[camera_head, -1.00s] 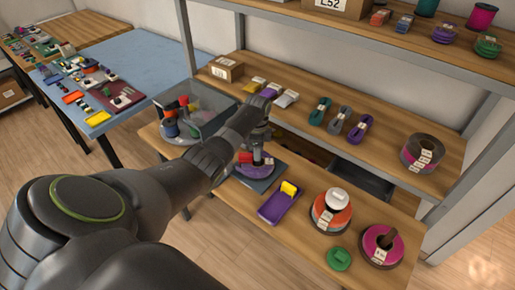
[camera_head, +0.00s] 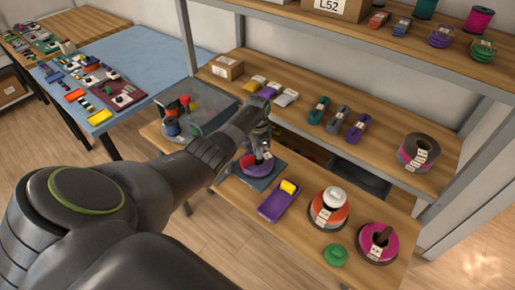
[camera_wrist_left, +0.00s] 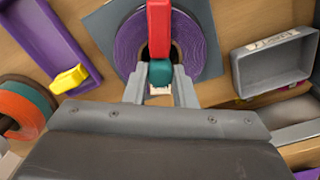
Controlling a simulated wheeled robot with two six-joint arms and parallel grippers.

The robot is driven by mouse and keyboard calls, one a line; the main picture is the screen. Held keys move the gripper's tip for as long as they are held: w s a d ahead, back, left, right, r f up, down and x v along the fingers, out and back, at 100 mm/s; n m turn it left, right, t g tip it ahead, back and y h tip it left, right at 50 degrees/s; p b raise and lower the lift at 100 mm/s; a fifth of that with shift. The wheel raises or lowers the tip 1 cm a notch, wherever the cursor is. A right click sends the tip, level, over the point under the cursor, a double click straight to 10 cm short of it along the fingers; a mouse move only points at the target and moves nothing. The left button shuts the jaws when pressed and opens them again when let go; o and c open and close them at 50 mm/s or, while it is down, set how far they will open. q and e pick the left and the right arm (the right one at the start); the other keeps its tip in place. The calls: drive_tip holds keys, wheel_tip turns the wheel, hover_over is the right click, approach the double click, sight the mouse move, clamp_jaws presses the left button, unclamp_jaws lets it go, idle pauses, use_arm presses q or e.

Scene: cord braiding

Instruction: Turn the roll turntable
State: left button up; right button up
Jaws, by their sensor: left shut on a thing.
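The roll turntable is a grey-blue square plate (camera_wrist_left: 205,22) carrying a flat purple roll (camera_wrist_left: 127,42). In the head view the plate (camera_head: 273,177) lies on the lower shelf, with the purple roll (camera_head: 258,167) on it. A red bar (camera_wrist_left: 159,28) reaches over the roll's middle, with a teal piece (camera_wrist_left: 160,72) at its near end. My left gripper (camera_wrist_left: 160,84) is over the roll's near side, shut on the teal piece. In the head view my left gripper (camera_head: 262,143) stands above the plate and partly hides it. My right gripper is not in view.
A purple tray (camera_head: 272,210) with a yellow block (camera_head: 289,187) lies close in front of the plate. An orange roll (camera_head: 322,220), a magenta roll (camera_head: 370,242) and a green disc (camera_head: 336,255) stand to the right. A clear bin (camera_head: 208,112) is at left; the upper shelf overhangs behind.

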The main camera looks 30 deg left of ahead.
use_arm(q)
drive_tip(key=shift+r+n+p, duration=0.15)
drive_tip(key=shift+n+p, duration=0.45)
drive_tip(key=shift+n, duration=2)
drive_tip(key=shift+n+p, duration=0.35)
drive_tip(key=shift+n, duration=0.25)
drive_tip(key=o, duration=1)
